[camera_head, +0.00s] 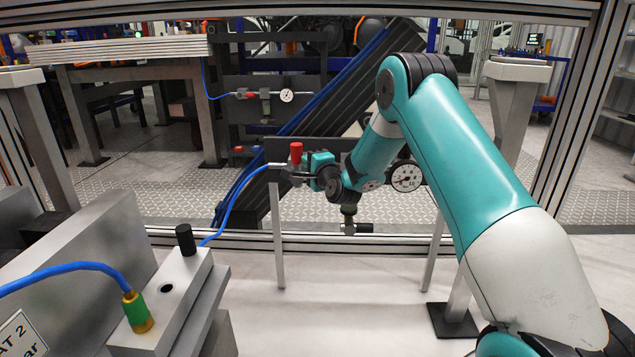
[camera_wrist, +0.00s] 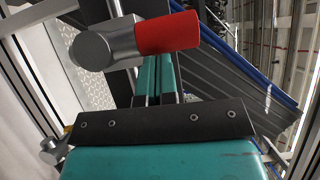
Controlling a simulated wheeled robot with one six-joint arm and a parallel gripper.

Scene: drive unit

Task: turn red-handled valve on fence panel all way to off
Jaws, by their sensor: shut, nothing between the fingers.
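The red-handled valve (camera_head: 296,152) is mounted near the middle of the head view, with its red handle pointing up. A blue hose (camera_head: 235,203) runs to its left end. In the wrist view the red handle (camera_wrist: 168,33) extends rightward from a round silver hub at the top, close to the fingertips. My gripper (camera_head: 297,174) is just below and beside the handle in the head view. In the wrist view its teal fingers (camera_wrist: 157,82) are together with nothing between them. Whether they touch the handle or valve body cannot be told. My arm hides part of the pipework.
A round pressure gauge (camera_head: 404,178) sits right of the valve, close to my arm. A metal block with a green-and-brass fitting (camera_head: 137,312) and a black knob (camera_head: 185,239) stands at lower left. Thin posts (camera_head: 277,235) rise below the valve. The pale surface in front is mostly clear.

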